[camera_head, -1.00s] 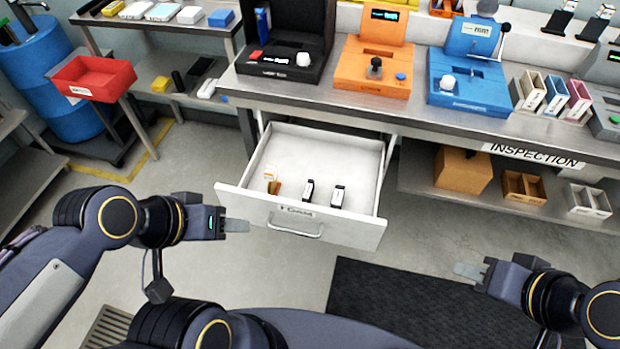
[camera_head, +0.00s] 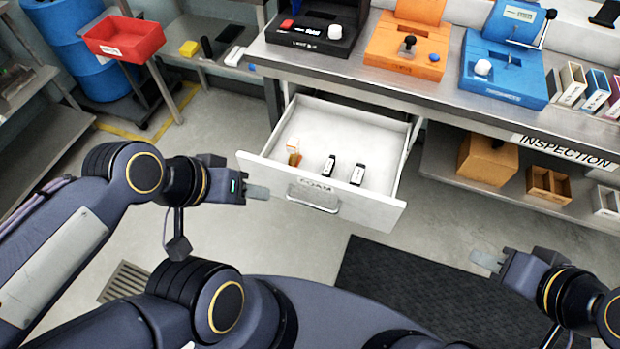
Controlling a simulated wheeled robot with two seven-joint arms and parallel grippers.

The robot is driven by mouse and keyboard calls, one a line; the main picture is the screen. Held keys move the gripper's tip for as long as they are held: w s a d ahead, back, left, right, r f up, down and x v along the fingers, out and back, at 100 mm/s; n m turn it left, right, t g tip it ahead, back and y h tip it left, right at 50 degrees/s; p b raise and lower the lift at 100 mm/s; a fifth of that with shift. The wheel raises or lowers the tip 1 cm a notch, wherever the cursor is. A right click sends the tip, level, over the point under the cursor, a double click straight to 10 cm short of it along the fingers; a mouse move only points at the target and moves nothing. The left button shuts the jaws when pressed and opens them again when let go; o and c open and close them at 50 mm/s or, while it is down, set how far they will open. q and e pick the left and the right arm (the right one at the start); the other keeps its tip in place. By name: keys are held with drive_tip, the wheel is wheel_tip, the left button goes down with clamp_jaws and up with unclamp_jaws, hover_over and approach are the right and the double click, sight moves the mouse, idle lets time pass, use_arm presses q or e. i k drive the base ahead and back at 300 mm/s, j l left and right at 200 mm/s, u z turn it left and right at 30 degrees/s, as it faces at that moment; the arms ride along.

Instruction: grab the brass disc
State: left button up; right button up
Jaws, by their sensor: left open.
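No brass disc can be made out for certain. The open white drawer (camera_head: 372,208) under the bench holds a small orange-and-white item (camera_head: 294,154) at its left, too small to identify, and two small dark modules with white labels, one (camera_head: 329,166) in the middle and one (camera_head: 357,174) to its right. My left gripper (camera_head: 258,192) is open and empty, in front of the drawer's left front corner. My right gripper (camera_head: 486,260) is at the lower right, apart from the drawer, with nothing visible in it; its finger gap does not show.
The bench carries a black station (camera_head: 318,43), an orange station (camera_head: 408,62) and a blue station (camera_head: 503,80). A red bin (camera_head: 125,42) stands at the upper left. A lower shelf holds a cardboard box (camera_head: 487,160). The floor before the drawer is clear, with a dark mat (camera_head: 410,290).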

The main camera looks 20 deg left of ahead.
sight(293, 145)
drive_tip(key=j+z, duration=0.1)
drive_tip(key=z, duration=1)
drive_tip(key=k+j+z, duration=0.1)
drive_tip(key=j+z, duration=0.25)
drive_tip(key=k+j+z, duration=0.15)
drive_tip(key=j+z, duration=0.25)
drive_tip(key=k+j+z, duration=0.15)
drive_tip(key=j+z, duration=0.2)
drive_tip(key=k+j+z, duration=0.1)
drive_tip(key=k+j, duration=0.7)
drive_tip(key=j, duration=0.1)
